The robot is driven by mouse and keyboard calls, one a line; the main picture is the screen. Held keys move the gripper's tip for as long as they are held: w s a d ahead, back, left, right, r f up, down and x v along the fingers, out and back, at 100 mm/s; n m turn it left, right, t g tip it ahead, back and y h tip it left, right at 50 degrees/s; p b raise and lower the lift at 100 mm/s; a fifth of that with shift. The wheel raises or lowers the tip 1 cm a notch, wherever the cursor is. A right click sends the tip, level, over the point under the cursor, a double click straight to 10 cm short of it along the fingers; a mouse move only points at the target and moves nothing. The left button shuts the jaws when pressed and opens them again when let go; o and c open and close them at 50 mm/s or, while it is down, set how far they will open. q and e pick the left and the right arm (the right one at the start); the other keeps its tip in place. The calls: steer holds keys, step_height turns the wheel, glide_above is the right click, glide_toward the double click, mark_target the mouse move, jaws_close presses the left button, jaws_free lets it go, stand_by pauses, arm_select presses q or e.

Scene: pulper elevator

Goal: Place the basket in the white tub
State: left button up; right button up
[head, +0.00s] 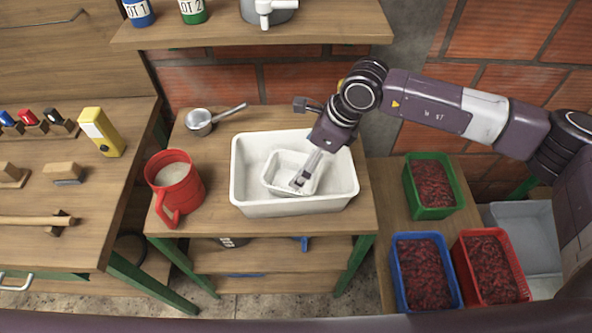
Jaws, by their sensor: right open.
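The white tub (240,192) stands on the wooden table in the middle of the head view. A smaller white basket (275,170) sits inside the tub, apparently upright and empty. My right gripper (299,182) reaches down from the upper right over the basket, with its fingertips at the basket's right part. It is open and holds nothing that I can see. The gripper and wrist hide part of the basket's right side and the tub's far right rim. Whether the fingers touch the basket I cannot tell. My left gripper is out of view.
A red jug (176,188) and a small metal pan (203,122) stand left of the tub. Green (431,212), blue (405,306) and red (517,290) crates of red contents stand lower right. A shelf (330,32) overhangs behind; a tool bench (100,230) stands left.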

steer(key=shift+b+v, duration=0.35)
steer(key=shift+v, duration=1.85)
